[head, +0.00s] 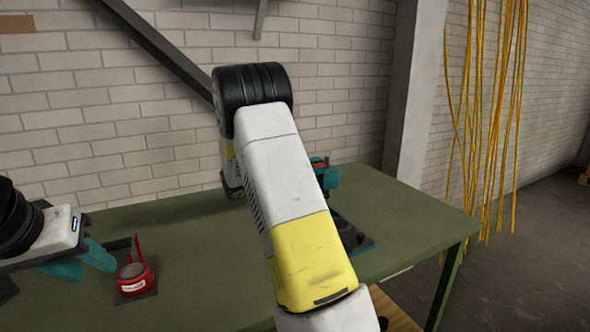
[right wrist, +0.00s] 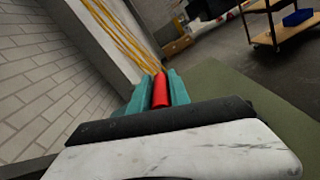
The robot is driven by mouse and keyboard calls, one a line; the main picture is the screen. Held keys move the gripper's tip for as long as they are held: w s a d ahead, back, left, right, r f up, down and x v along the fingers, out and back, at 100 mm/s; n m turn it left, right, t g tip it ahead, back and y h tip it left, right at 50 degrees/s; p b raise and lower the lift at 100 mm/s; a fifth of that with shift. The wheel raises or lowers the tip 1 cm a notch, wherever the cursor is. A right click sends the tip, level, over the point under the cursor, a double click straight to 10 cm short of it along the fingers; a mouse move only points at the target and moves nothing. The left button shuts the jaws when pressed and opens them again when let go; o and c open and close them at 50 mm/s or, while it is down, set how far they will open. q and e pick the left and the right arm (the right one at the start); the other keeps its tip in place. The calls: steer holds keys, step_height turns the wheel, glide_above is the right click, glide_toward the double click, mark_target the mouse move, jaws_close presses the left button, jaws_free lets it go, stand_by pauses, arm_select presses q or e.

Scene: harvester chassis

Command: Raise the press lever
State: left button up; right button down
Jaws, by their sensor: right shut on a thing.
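In the right wrist view, the teal fingers of my right gripper (right wrist: 145,101) are closed on both sides of a red cylindrical handle (right wrist: 161,88), which I take to be the press lever's grip. In the head view, my right arm crosses the middle and hides most of the press. A bit of teal and red (head: 324,176) shows past the arm, and a dark base plate (head: 354,240) lies on the bench beside it. The lever's angle cannot be told. My left gripper (head: 80,263) is low at the left, teal fingers apart and empty.
The green bench (head: 190,245) stands against a white brick wall. A small red device (head: 134,277) on a dark plate sits close to my left gripper. Yellow cables (head: 487,100) hang at the right beyond a pillar (head: 412,90). A trolley (right wrist: 285,25) stands far off.

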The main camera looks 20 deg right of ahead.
steer(key=shift+w+a+f, duration=0.1)
steer(key=shift+w, duration=0.05)
steer(key=c, duration=1.3)
jaws_free()
steer(key=a, duration=0.7)
steer(key=shift+s+a, duration=0.25)
steer(key=shift+a, duration=0.15)
